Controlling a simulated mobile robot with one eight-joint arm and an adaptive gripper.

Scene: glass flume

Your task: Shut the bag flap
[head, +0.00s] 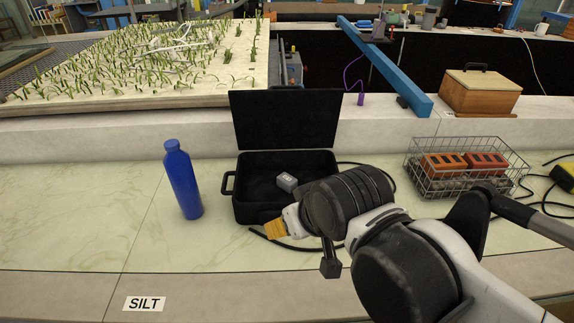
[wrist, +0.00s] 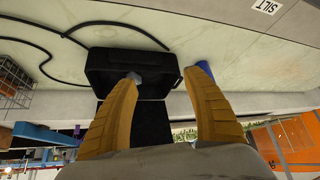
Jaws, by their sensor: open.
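A black case-like bag (head: 243,212) stands on the pale ledge with its black flap (head: 285,118) raised upright at the back. A small grey object (head: 287,182) lies inside. My gripper (head: 274,229) is at the bag's front edge; my wrist hides the bag's front right part. In the wrist view, which is upside down, the bag (wrist: 105,68) and flap (wrist: 150,122) show between and beyond my two yellow fingers (wrist: 165,72). The fingers are wide apart with nothing between them. I cannot tell whether they touch the bag.
A blue bottle (head: 182,180) stands left of the bag. A wire basket (head: 420,180) with orange bricks (head: 465,163) stands right, near a black cable (head: 385,172). A wooden box (head: 480,95) and a blue beam (head: 385,65) are behind. The ledge left of the bottle is clear.

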